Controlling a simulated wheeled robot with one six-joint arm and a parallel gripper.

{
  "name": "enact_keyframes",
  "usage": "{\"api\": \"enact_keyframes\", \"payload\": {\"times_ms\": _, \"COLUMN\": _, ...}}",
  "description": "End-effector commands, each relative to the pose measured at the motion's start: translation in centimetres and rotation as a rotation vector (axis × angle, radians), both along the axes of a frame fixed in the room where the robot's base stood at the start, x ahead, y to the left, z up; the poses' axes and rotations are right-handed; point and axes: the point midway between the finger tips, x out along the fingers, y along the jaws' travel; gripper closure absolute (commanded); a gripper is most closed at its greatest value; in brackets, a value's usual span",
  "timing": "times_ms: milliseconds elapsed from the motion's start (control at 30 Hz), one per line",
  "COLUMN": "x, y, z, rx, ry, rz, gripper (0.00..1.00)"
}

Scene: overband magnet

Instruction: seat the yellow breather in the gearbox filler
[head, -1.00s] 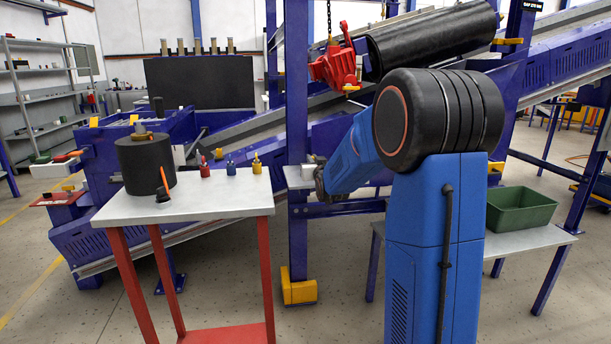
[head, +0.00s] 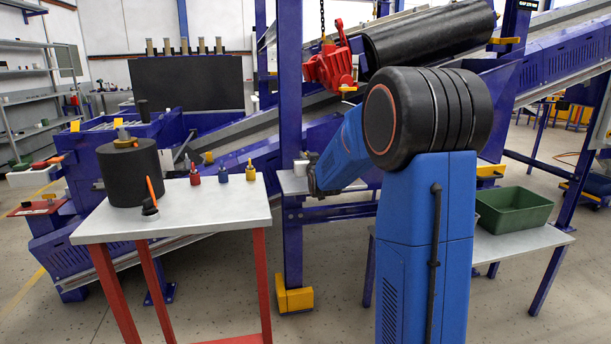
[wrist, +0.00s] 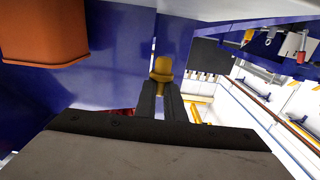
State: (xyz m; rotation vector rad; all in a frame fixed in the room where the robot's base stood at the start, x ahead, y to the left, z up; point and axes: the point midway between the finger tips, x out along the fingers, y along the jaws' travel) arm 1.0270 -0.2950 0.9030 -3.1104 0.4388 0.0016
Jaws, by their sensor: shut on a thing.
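In the wrist view my gripper (wrist: 160,96) is shut on a small yellow part with a rounded top (wrist: 162,68), which looks like the yellow breather. The part stands out beyond the two dark fingertips, and its lower end is hidden between them. In the head view my blue arm reaches away behind the column, and the fingertips and held part are hidden. I cannot make out the gearbox filler for certain in either view.
A steel-topped table (head: 190,218) with red legs bears a black cylinder (head: 130,175) and small red (head: 195,176), blue (head: 223,174) and yellow (head: 250,171) items. A red block (head: 330,68) hangs on a chain. A green bin (head: 513,210) stands right. An orange box (wrist: 45,30) is near my wrist.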

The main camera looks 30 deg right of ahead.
Motion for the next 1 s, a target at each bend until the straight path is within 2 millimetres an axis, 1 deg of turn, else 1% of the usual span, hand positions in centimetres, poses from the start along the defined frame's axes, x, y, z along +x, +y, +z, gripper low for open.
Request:
{"api": "enact_keyframes", "payload": {"times_ms": 33, "x": 0.0, "y": 0.0, "z": -0.7, "rx": 0.001, "ry": 0.002, "rz": 0.0, "gripper": 1.0}}
{"api": "enact_keyframes", "payload": {"times_ms": 267, "x": 0.0, "y": 0.0, "z": -2.1, "rx": 0.0, "ry": 0.001, "rz": 0.0, "gripper": 1.0}}
{"api": "enact_keyframes", "payload": {"times_ms": 500, "x": 0.0, "y": 0.0, "z": -5.4, "rx": 0.001, "ry": 0.003, "rz": 0.0, "gripper": 1.0}}
{"api": "enact_keyframes", "payload": {"times_ms": 533, "x": 0.0, "y": 0.0, "z": -5.6, "rx": 0.0, "ry": 0.001, "rz": 0.0, "gripper": 1.0}}
{"api": "enact_keyframes", "payload": {"times_ms": 600, "x": 0.0, "y": 0.0, "z": -5.9, "rx": 0.0, "ry": 0.0, "rz": 0.0, "gripper": 1.0}}
{"api": "enact_keyframes", "payload": {"times_ms": 967, "x": 0.0, "y": 0.0, "z": -6.2, "rx": 0.0, "ry": 0.0, "rz": 0.0, "gripper": 1.0}}
{"api": "enact_keyframes", "payload": {"times_ms": 1000, "x": 0.0, "y": 0.0, "z": -6.2, "rx": 0.0, "ry": -0.001, "rz": 0.0, "gripper": 0.86}}
